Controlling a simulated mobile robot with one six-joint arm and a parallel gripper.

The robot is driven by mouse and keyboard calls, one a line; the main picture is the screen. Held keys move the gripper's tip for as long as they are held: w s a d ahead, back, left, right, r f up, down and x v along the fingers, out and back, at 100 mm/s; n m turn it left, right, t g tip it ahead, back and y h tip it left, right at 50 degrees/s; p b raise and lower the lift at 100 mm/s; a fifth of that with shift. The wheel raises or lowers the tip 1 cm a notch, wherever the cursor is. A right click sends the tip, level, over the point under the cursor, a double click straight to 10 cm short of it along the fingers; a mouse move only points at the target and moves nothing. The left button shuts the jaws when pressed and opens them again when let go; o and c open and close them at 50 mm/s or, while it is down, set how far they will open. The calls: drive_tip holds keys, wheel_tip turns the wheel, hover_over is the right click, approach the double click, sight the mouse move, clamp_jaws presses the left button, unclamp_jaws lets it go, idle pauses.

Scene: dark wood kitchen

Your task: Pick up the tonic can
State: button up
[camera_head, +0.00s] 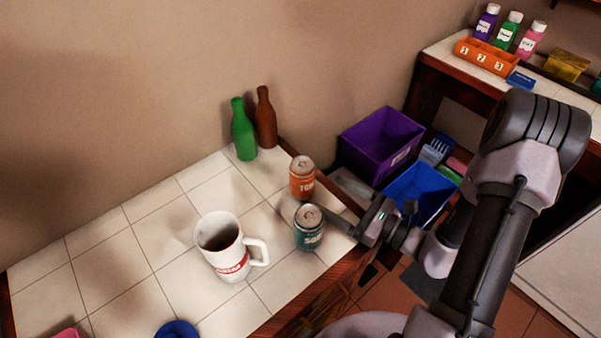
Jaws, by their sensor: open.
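The tonic can (302,179) is orange with a grey top and lettering that reads "TON", partly cut off by the can's curve. It stands upright on the white tiled counter, near its right edge. A green soda can (309,230) stands upright just in front of it. My gripper (338,219) is open, coming in from the right at the counter edge. A dark finger reaches left beside the soda can, below and right of the tonic can. The far fingertips are partly hidden, and I cannot tell whether they touch either can.
A white mug (222,247) stands left of the soda can. Green (243,132) and brown (265,120) bottles stand behind, by the wall. Purple (380,143) and blue (421,190) bins sit beyond the counter's right edge. The counter's left middle is clear.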

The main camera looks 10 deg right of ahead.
sight(294, 173)
drive_tip(key=b+x, duration=0.2)
drive_tip(key=x, duration=1)
drive_tip(key=shift+b, duration=0.4)
drive_tip(key=c, duration=1.5)
drive_tip(key=shift+r, duration=0.1)
drive_tip(key=shift+c, duration=0.2)
